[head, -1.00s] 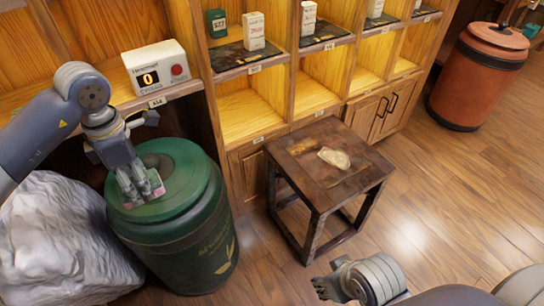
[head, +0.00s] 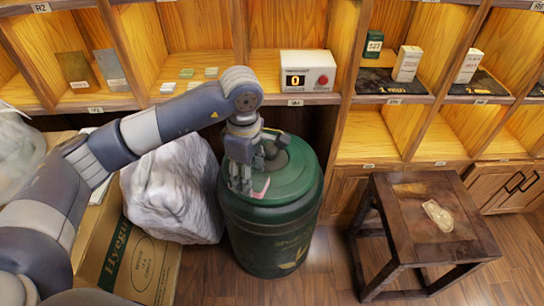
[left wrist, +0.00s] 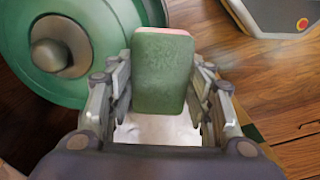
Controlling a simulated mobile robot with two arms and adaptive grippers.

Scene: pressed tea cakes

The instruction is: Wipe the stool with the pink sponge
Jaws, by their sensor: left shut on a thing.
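My left gripper (head: 245,190) is shut on the pink sponge (head: 261,187), just over the green drum's lid. In the left wrist view, the sponge (left wrist: 162,72) sits between the fingers, its green face toward the camera and a pink edge on top. Whether it touches the lid is unclear. The stool (head: 400,226) is dark brown, square-topped and worn, standing to the right of the drum and apart from the gripper. A pale patch (head: 437,215) lies on its top, with a reddish-brown area toward the back. My right gripper is out of view.
The green drum (head: 270,235) stands between a pale rock (head: 175,190) and the stool. A cardboard box (head: 145,262) is at lower left. Wooden shelves (head: 290,99) run along the back, holding a white counter box (head: 307,70) and small packets. Floor between drum and stool is clear.

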